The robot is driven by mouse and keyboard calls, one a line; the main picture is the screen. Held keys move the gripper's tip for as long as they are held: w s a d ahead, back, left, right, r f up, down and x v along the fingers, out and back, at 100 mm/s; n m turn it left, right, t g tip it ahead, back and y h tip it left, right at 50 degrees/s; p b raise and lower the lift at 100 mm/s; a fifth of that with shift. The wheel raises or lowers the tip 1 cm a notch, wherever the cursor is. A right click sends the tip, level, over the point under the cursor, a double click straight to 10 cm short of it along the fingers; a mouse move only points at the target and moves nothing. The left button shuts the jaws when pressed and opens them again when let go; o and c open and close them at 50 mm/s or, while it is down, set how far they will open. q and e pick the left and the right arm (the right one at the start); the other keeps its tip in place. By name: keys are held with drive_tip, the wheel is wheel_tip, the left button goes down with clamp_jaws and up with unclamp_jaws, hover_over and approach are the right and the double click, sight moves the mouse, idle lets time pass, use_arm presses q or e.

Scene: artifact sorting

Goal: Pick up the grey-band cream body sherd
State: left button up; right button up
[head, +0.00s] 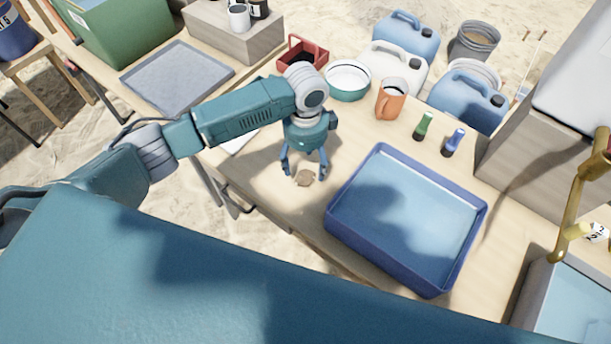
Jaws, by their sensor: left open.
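A small brownish sherd (304,178) lies on the wooden table. It is too small in the picture to make out a grey band or a cream body. My left gripper (304,174) points down over it with its two fingers apart. One finger shows on either side of the sherd, and nothing is held between them. I cannot tell how far the fingertips are above the table. My right gripper is not in view.
A blue tray (336,232) stands just right of the gripper. Behind are a white-and-teal bowl (348,92), an orange mug (390,100), a green bottle (423,127) and a blue bottle (453,143). A red box (318,55) stands further back. Bare tabletop surrounds the sherd.

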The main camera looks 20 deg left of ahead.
sight(305, 177)
use_arm(q)
wheel_tip(305, 177, down, 5)
drive_tip(key=shift+w+a+r+p, duration=0.1)
drive_tip(key=shift+r+p, duration=0.05)
drive_tip(key=shift+p, duration=0.15)
drive_tip(key=shift+f, duration=0.3)
drive_tip(key=c, duration=1.2)
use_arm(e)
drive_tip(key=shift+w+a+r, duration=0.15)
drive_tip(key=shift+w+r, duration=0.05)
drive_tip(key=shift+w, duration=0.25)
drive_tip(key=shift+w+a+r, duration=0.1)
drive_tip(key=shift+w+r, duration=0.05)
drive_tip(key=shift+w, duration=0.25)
